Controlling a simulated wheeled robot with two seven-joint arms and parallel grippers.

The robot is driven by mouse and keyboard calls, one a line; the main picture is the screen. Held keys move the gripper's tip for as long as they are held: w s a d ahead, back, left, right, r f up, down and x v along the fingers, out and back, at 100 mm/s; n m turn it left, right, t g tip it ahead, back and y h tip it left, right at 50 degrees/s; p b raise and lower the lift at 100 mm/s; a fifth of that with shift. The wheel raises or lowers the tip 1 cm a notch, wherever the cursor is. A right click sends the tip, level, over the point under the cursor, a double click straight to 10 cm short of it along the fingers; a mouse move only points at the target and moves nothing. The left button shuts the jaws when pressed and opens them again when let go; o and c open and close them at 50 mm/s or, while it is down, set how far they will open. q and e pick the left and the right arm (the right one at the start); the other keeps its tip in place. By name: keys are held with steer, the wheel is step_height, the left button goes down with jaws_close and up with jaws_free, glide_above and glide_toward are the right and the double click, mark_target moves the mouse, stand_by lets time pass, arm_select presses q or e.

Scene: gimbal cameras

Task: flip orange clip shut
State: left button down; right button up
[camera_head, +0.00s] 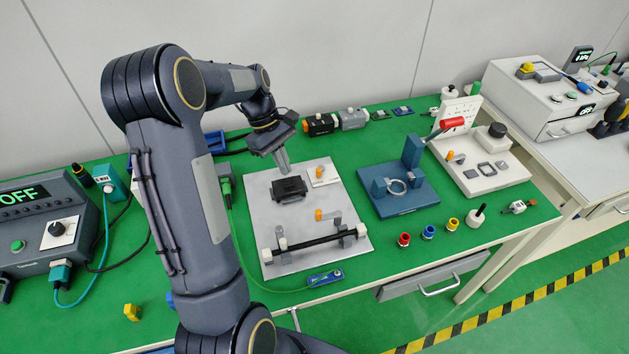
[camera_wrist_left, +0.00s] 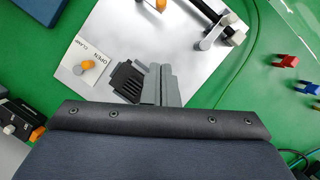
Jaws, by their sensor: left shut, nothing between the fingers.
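Two orange-tipped parts sit on the grey plate (camera_head: 262,215). One is an orange knob (camera_head: 319,171) on the white label reading OPEN CLAMP; it also shows in the left wrist view (camera_wrist_left: 88,64). The other is an orange tip (camera_head: 319,214) beside a grey lever; it shows at the top edge of the left wrist view (camera_wrist_left: 160,5). I cannot tell which is the clip. My left gripper (camera_head: 285,167) is shut and empty, pointing down just behind the black block (camera_head: 289,189). Its fingers show in the wrist view (camera_wrist_left: 163,86) beside the block's slotted top (camera_wrist_left: 129,81). My right gripper is out of view.
A black bar (camera_head: 310,242) in grey holders crosses the plate's front. A blue fixture (camera_head: 400,200) with a ring stands to the right, and red, blue and yellow pieces (camera_head: 428,232) lie before it. A green cable (camera_head: 243,258) runs left of the plate.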

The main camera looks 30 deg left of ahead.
arm_select(q)
steer(key=shift+w+a, duration=0.1)
steer(key=shift+w, duration=0.1)
steer(key=shift+f, duration=0.1)
steer(key=p+x, duration=0.1)
steer(key=x, duration=0.9)
steer(key=shift+s, duration=0.15)
steer(key=d+p, duration=0.1)
steer(key=d, duration=0.2)
steer(key=shift+s+d, duration=0.2)
steer(key=shift+d, duration=0.25)
